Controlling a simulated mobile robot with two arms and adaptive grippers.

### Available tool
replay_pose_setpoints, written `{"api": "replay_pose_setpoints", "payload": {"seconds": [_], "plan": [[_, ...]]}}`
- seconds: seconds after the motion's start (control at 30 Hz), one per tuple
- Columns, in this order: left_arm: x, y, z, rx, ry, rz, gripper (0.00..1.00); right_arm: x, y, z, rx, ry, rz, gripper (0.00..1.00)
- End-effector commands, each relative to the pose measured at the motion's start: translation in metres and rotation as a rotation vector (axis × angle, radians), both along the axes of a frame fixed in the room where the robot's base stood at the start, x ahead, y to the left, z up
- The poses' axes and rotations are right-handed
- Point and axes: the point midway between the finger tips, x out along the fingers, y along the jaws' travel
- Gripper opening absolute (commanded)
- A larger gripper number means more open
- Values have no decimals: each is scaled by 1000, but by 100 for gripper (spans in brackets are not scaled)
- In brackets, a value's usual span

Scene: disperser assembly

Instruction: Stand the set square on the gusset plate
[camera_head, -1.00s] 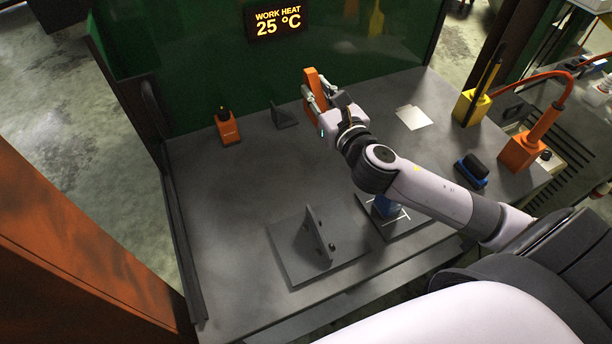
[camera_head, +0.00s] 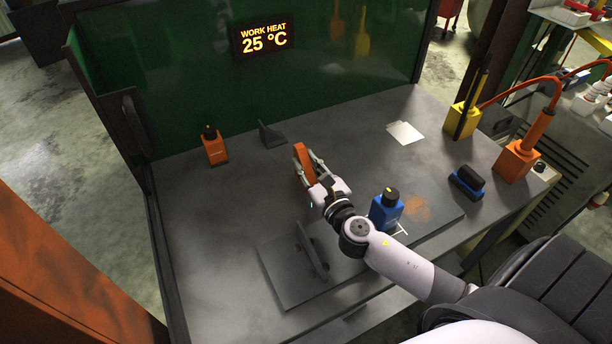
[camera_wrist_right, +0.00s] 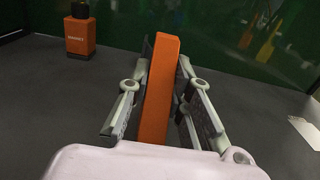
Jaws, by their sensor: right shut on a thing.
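The set square, an orange upright piece (camera_head: 304,165), is held in my right gripper (camera_head: 313,172). In the wrist view the orange piece (camera_wrist_right: 161,90) stands between the two fingers, which are shut on its sides. I cannot tell how far its lower edge is above the table. The gusset plate, a flat dark plate (camera_head: 283,283) with an upright triangular gusset (camera_head: 313,257) on it, lies at the front of the table, nearer to me than the gripper. My left gripper is not in view.
A black-and-blue block (camera_head: 467,182) sits right. The left table area is clear.

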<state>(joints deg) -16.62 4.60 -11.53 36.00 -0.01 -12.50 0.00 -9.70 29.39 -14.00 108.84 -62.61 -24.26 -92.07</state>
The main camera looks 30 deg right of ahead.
Motion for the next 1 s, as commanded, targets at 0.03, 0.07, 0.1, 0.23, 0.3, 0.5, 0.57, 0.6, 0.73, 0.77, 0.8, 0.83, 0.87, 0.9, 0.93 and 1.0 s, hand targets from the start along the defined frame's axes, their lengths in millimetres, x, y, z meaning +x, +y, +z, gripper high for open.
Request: {"api": "replay_pose_setpoints", "payload": {"seconds": [0.03,0.07,0.1,0.23,0.3,0.5,0.57,0.6,0.73,0.77,0.8,0.83,0.87,0.9,0.93,1.0], "plan": [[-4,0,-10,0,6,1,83,0,0,-13,1,-1,-3,0],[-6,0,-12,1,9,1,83,0,-1,-17,1,-1,-3,0],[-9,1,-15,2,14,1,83,0,0,-21,1,-2,-2,0],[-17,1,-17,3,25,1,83,1,-1,-26,0,-3,-2,0],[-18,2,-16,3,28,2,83,1,-1,-25,0,-3,-2,0],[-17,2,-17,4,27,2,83,0,0,-26,0,-3,-1,0],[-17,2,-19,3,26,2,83,0,0,-28,0,-3,-1,0],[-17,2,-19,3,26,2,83,0,0,-30,0,0,-1,20],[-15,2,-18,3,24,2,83,0,0,-29,0,1,-1,29],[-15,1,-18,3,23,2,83,0,0,-29,0,1,-1,31],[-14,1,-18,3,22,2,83,0,0,-29,0,1,-1,34],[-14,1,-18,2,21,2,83,0,0,-29,0,1,-1,36],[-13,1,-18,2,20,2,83,0,0,-29,0,1,-1,38],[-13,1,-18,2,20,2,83,0,0,-29,0,1,-1,40],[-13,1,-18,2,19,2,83,0,0,-29,0,1,-1,40],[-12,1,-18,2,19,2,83,0,0,-29,0,1,-1,40]]}}
